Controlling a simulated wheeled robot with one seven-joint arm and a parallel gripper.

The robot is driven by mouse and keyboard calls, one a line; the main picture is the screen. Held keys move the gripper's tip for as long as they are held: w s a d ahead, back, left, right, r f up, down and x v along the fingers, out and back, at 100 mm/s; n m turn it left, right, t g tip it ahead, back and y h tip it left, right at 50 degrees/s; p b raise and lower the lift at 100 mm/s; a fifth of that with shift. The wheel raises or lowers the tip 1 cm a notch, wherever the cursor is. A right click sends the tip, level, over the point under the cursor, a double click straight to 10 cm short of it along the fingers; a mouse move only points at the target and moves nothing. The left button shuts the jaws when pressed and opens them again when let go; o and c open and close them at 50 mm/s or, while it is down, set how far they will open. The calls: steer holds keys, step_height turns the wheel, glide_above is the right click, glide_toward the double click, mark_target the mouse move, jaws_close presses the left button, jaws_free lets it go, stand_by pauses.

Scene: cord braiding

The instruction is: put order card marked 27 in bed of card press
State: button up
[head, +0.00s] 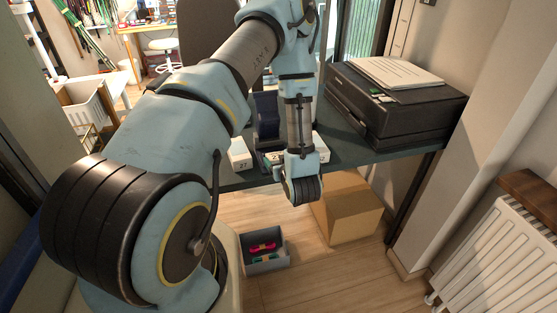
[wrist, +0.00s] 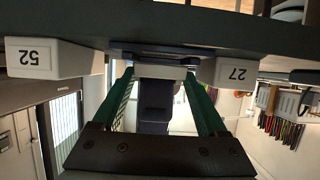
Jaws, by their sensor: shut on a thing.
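The card press shows as a dark blue upright (head: 266,115) on the dark table, partly behind my arm. In the wrist view, which is upside down, its blue part (wrist: 155,108) shows between my fingers. My gripper (wrist: 160,76) is at the table's front edge, shut on a pale flat piece (wrist: 160,72) that spans its two green fingers. No number on this piece can be read. A white block marked 27 (wrist: 237,73) is beside the fingers, and also in the head view (head: 240,154). Another white block marked 52 (wrist: 42,59) is on the other side. The press bed is mostly hidden.
A black printer (head: 395,105) with papers on top stands at the table's right. Under the table are a cardboard box (head: 348,208) and a grey bin (head: 265,262) with red and green items. A white radiator (head: 500,255) is at the right wall.

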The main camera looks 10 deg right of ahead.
steer(key=o, duration=1.2)
steer(key=shift+f, duration=0.1)
steer(key=shift+r+p, duration=0.3)
steer(key=shift+r, duration=0.05)
steer(key=b+v, duration=0.4)
steer(key=v, duration=0.8)
steer(key=w+r+g+h, duration=0.2)
steer(key=w+g, duration=0.2)
steer(key=w, duration=0.2)
steer(key=s+a+r+m+g, duration=0.1)
steer(key=s+a+r+g, duration=0.1)
steer(key=a, duration=0.4)
steer(key=s+a+r+g, duration=0.3)
steer(key=s+a+r, duration=0.1)
steer(key=a+r, duration=0.1)
steer(key=s+a+r+m+g, duration=0.1)
steer(key=s+a+r+g, duration=0.1)
steer(key=a, duration=0.4)
steer(key=shift+s+a+r+m+g, duration=0.15)
steer(key=shift+s+a+r+g, duration=0.1)
steer(key=shift+r, duration=0.15)
steer(key=shift+s+a+r+m+g, duration=0.15)
steer(key=shift+s+r, duration=0.1)
steer(key=shift+r, duration=0.15)
